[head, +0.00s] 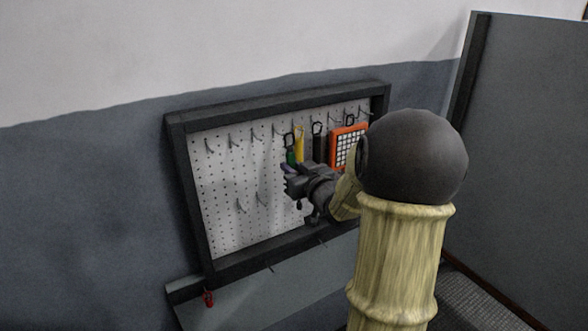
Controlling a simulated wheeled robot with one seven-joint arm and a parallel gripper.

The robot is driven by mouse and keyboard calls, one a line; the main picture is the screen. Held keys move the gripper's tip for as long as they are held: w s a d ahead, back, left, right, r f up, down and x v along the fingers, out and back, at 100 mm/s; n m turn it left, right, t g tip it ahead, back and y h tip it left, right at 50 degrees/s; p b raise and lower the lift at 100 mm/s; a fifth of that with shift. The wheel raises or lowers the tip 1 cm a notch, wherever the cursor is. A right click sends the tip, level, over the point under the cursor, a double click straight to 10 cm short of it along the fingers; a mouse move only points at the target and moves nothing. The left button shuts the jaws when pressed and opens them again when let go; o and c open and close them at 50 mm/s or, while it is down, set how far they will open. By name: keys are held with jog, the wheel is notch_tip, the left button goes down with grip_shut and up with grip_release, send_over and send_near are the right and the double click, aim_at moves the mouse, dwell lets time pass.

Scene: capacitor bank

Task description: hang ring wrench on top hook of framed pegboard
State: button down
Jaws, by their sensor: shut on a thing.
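The framed pegboard (225,176) hangs on the wall, with a dark frame and a pale perforated panel. Bare hooks line its top row at the left, and two more hooks sit lower at the middle. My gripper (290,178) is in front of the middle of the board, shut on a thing. A small purple piece, apparently the ring wrench (287,168), shows at its fingertips; most of it is hidden. I cannot tell whether it touches the board.
A green-handled tool (291,155), a yellow tool (299,142), a dark tool (319,147) and an orange-framed grid (337,150) hang close behind and right of my gripper. A ledge (250,298) with a red item (209,298) is below. A grey panel (520,150) stands right.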

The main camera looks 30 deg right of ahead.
jog(key=shift+w+f, duration=0.1)
jog(key=shift+w, duration=0.55)
jog(key=shift+w+a+f+b, duration=0.1)
jog(key=shift+w+f+b, duration=0.1)
jog(key=shift+w, duration=0.55)
jog(key=shift+w+f+b, duration=0.2)
jog(key=shift+w+f, duration=0.05)
jog(key=shift+w, duration=0.45)
jog(key=shift+w+a+f+b, duration=0.1)
jog(key=shift+w+f+b, duration=0.1)
jog(key=shift+w, duration=0.55)
jog(key=c, duration=1.2)
grip_release()
jog(key=shift+c, duration=0.2)
jog(key=shift+s+d, duration=0.1)
jog(key=shift+s, duration=0.05)
